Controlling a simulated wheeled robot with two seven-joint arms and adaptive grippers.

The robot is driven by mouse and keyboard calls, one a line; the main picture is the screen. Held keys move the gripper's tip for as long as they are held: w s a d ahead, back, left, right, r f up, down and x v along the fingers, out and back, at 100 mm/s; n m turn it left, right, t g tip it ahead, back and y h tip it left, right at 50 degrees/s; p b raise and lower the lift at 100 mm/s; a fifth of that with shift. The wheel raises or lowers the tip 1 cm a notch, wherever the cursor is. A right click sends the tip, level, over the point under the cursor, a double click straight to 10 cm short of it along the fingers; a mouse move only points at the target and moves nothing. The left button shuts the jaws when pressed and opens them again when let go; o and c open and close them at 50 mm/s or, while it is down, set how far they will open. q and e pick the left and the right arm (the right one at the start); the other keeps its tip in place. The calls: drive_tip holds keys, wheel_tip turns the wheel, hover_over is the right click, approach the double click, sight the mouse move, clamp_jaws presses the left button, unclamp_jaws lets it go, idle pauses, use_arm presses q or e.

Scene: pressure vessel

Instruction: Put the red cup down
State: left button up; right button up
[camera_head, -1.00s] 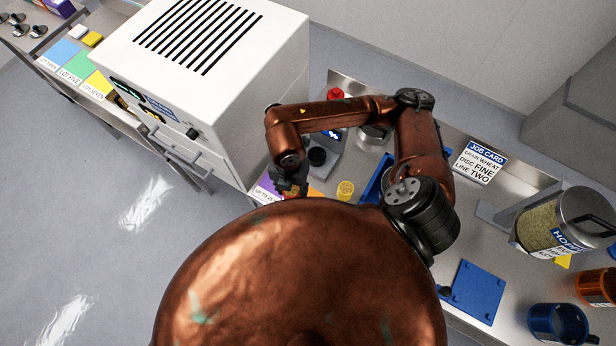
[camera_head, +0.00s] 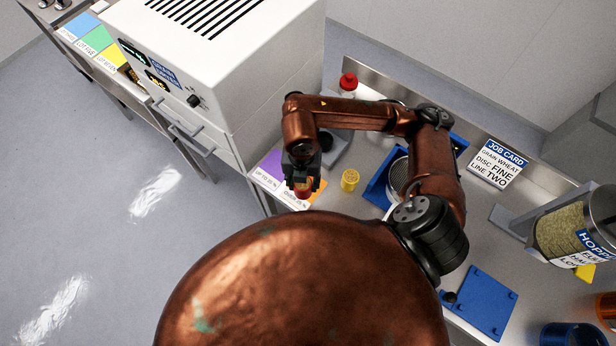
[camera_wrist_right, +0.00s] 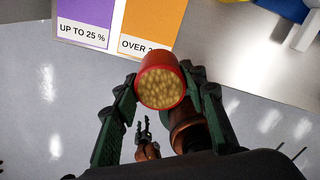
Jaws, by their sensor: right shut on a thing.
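My right gripper (camera_head: 301,178) is shut on the red cup (camera_head: 303,192). In the right wrist view the cup (camera_wrist_right: 160,82) sits between the two dark fingers (camera_wrist_right: 165,77) and is full of yellowish grains. It is at the front edge of the orange "OVER 25 %" card (camera_wrist_right: 150,22), to the right of the purple "UP TO 25 %" card (camera_wrist_right: 86,12). I cannot tell whether its base touches the surface. What looks like my left gripper (camera_wrist_right: 146,132) is small and low in the right wrist view; its jaw opening is unclear.
A yellow cup (camera_head: 350,180) stands right of the cards. A blue tray (camera_head: 376,190), a red-capped bottle (camera_head: 348,84) and a white cabinet (camera_head: 240,90) are near. A blue plate (camera_head: 480,302) and a hopper (camera_head: 570,225) are at right.

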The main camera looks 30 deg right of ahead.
drive_tip(key=w+d+f, duration=0.1)
drive_tip(key=f, duration=0.1)
drive_tip(key=w+d+f, duration=0.2)
drive_tip(key=w+d+f+p, duration=0.1)
drive_tip(key=w+f, duration=0.1)
drive_tip(key=shift+d+f, duration=0.2)
wheel_tip(320, 180, down, 4)
drive_tip(key=shift+w+d+r+p, duration=0.15)
drive_tip(key=shift+r+p, duration=0.1)
drive_tip(key=shift+p, duration=0.35)
use_arm(q)
drive_tip(key=shift+s+r, duration=0.25)
drive_tip(key=shift+r, duration=0.35)
drive_tip(key=shift+s+r, duration=0.25)
drive_tip(key=shift+r, duration=0.3)
drive_tip(key=shift+f, duration=0.1)
use_arm(e)
drive_tip(key=shift+f, duration=0.15)
drive_tip(key=o, duration=1.3)
drive_tip(key=shift+o, duration=0.2)
